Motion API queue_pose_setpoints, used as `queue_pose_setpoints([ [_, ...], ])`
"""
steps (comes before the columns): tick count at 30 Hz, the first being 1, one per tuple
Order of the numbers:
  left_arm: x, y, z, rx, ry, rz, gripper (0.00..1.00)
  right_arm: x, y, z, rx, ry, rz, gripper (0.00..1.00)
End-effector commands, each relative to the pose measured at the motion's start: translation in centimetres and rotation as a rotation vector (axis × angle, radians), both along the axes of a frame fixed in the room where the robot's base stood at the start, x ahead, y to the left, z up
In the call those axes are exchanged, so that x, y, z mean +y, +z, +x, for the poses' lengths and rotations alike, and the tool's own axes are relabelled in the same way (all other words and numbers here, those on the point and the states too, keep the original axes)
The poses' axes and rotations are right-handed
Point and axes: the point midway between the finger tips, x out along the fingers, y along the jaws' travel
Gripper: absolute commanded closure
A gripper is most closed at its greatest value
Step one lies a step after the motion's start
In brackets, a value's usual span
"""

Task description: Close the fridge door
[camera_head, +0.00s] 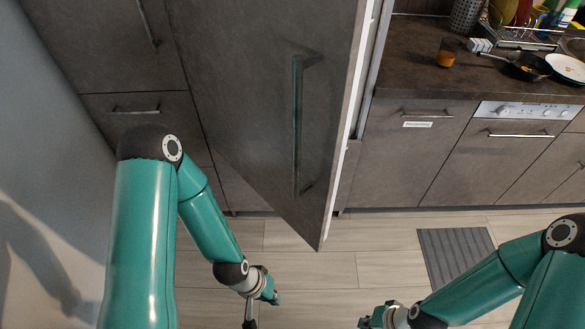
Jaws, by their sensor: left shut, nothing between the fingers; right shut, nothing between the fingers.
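The fridge door (255,90) is a tall dark grey panel that stands ajar, with its pale free edge (348,130) showing on the right. Its long vertical handle (297,125) is on the outer face near that edge. My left gripper (262,300) is low, left of and below the door's bottom corner, shut and empty. My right gripper (368,322) is at the bottom edge of the view, right of the door's bottom corner, shut and empty. Both are apart from the door. The fridge interior is hidden behind the door.
A counter (400,75) on the right holds a glass (447,52), a pan (528,67) and plates (567,68). Below it are a drawer front (400,150) and a dishwasher (500,150). A grey mat (455,255) lies on the tiled floor. A wall (50,180) bounds the left.

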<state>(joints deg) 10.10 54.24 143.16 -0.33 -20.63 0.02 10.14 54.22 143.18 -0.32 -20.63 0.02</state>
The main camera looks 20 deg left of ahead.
Motion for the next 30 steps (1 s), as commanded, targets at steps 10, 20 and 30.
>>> queue_pose_setpoints([
  [10, 0.0, 0.3, 0.3, -0.006, -0.004, 0.001, 1.00, 0.0, 0.0, 0.0, 0.000, 0.001, 0.000, 1.00],
  [20, 0.4, 10.0, 8.8, -0.164, -0.246, 0.026, 1.00, 0.0, 0.7, 0.0, 0.000, 0.000, 0.000, 1.00],
  [30, 2.4, 34.6, 12.5, -0.395, -0.667, 0.148, 1.00, 0.0, 1.7, 0.0, 0.000, 0.000, 0.000, 1.00],
])
